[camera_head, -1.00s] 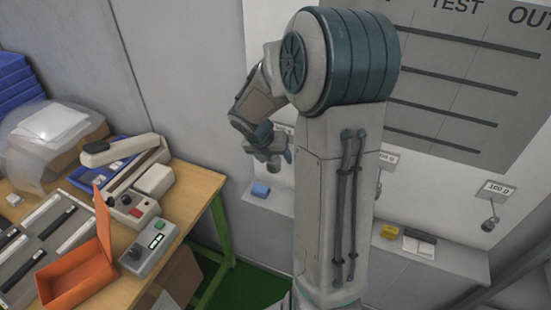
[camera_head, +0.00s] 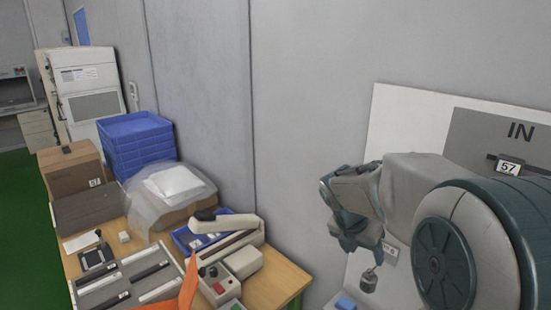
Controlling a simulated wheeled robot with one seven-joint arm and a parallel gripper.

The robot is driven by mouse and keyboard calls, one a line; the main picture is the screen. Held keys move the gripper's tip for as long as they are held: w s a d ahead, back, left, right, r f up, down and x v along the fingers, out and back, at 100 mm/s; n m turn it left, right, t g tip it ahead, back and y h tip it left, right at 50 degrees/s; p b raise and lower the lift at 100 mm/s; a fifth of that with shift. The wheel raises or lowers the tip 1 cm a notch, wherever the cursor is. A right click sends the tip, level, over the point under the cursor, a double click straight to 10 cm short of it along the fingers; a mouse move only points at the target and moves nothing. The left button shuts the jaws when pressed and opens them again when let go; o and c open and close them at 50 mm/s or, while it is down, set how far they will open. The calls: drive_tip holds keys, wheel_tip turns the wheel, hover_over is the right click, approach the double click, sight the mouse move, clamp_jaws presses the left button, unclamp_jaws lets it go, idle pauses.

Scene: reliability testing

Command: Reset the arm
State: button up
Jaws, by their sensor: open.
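My arm comes in from the right edge, with a large grey and teal joint in front. My gripper (camera_head: 352,243) is at the end of the folded wrist, pointing down in front of the wall. It is open, and I see nothing held in it. Its fingertips are small and partly hidden by the wrist.
A board (camera_head: 478,130) marked IN is at right. A small dark weight (camera_head: 369,279) shows below my wrist.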

drive_tip(key=s+a+m+y, duration=0.1)
drive_tip(key=s+a+m, duration=0.2)
drive_tip(key=m, duration=0.6)
drive_tip(key=s+a+m+t+y, duration=0.1)
drive_tip(key=s+a+m+y, duration=0.1)
drive_tip(key=s+m, duration=0.6)
drive_tip(key=s+a+r+m+t+y, duration=0.1)
drive_tip(key=s+a+m, duration=0.3)
drive_tip(key=m, duration=0.5)
drive_tip(key=shift+s+a+m, duration=0.3)
drive_tip(key=shift+s+a, duration=0.1)
drive_tip(key=shift+s, duration=0.8)
